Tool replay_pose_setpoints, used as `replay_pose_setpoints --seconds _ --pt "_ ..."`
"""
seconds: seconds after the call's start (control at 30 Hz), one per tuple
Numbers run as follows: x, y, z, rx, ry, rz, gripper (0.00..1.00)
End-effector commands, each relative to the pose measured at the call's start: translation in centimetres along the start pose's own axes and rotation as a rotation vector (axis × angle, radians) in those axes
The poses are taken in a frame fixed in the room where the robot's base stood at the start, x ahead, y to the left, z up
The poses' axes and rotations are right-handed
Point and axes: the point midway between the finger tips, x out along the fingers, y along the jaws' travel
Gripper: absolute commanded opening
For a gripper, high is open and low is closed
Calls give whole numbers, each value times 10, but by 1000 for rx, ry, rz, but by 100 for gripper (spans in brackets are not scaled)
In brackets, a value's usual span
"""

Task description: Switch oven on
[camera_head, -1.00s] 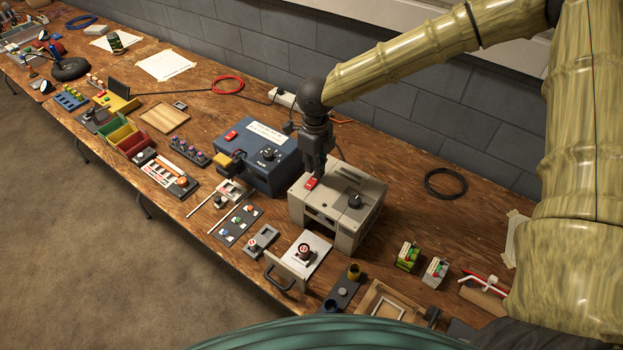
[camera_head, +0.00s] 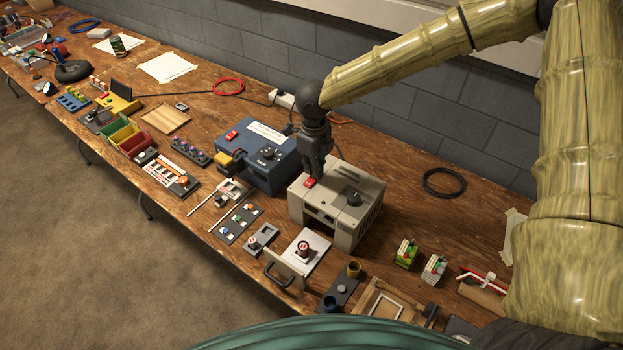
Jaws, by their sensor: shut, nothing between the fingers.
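A beige-grey box-shaped appliance (camera_head: 345,223), which looks like the oven, stands on the wooden table. It has a red switch (camera_head: 310,183) at the left of its top and a black knob (camera_head: 354,198) to the right. My gripper (camera_head: 318,174) points down, shut and empty, with its tips right beside or on the red switch. I cannot tell whether they touch it, or which way the switch is set. A blue box (camera_head: 262,170) with its own red switch (camera_head: 231,135) and black dial (camera_head: 268,153) stands to the left.
A white plate with a knob and a black-handled panel (camera_head: 283,268) lie in front of the appliance. Bins and control panels crowd the left. The brick wall is close behind.

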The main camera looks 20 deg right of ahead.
Motion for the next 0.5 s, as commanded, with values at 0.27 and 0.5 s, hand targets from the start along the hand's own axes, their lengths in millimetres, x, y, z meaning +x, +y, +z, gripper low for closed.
replay_pose_setpoints --seconds 0.27,0.5 --pt "3 0 0 -1 0 0 0" --pt "6 0 0 0 0 0 0"
